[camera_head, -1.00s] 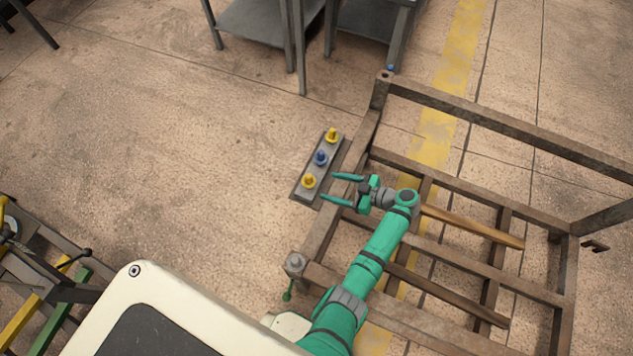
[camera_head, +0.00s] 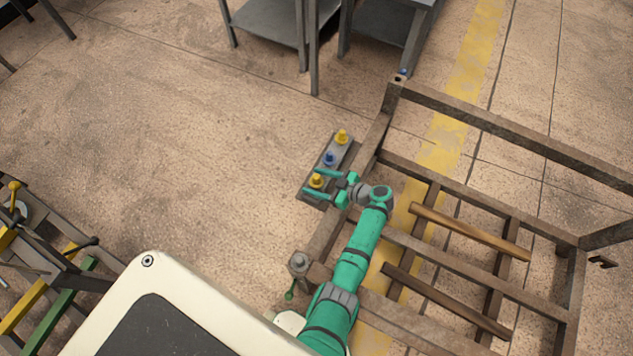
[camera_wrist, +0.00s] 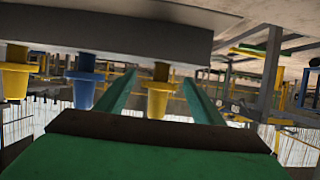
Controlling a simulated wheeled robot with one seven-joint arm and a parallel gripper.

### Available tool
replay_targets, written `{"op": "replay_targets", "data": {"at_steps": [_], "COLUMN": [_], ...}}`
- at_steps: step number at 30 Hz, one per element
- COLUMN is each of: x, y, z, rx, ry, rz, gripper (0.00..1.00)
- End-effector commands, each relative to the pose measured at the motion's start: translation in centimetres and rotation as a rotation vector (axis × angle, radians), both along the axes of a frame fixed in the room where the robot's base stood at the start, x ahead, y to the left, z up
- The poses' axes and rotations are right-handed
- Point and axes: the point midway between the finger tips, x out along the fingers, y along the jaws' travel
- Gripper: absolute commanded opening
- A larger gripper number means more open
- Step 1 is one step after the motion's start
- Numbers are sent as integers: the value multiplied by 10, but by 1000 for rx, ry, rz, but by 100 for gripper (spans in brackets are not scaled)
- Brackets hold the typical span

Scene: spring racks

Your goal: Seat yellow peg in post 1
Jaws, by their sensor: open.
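A grey strip plate (camera_head: 310,198) carries a row of three pegs. The near yellow peg (camera_head: 316,180) stands at its lower end, the blue peg (camera_head: 329,158) in the middle and another yellow peg (camera_head: 341,137) at the far end. My gripper (camera_head: 308,181) is open, with one finger on each side of the near yellow peg. In the wrist view that yellow peg (camera_wrist: 158,92) shows between the two green fingers, with gaps on both sides. The blue peg (camera_wrist: 84,80) and other yellow peg (camera_wrist: 15,72) are to its left. I cannot tell which post is post 1.
A brown metal frame rack (camera_head: 480,118) with crossbars stands right of the plate, under my arm. Grey tables (camera_head: 270,20) stand at the top. A rack with yellow and green bars (camera_head: 55,310) is at lower left. The floor left of the plate is clear.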

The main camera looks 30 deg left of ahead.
Motion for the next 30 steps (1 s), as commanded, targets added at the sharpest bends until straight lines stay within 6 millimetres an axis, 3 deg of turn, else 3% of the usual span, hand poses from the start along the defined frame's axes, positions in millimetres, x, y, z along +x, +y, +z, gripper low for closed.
{"op": "replay_targets", "data": {"at_steps": [5,8,13,23,30], "x": [0,0,0,0,1], "y": [0,1,1,1,0], "z": [0,0,0,4,34], "rx": [0,0,0,2,2], "ry": [0,0,-1,-1,-5], "rz": [0,1,1,2,0], "gripper": [62,42,2,0,0]}}
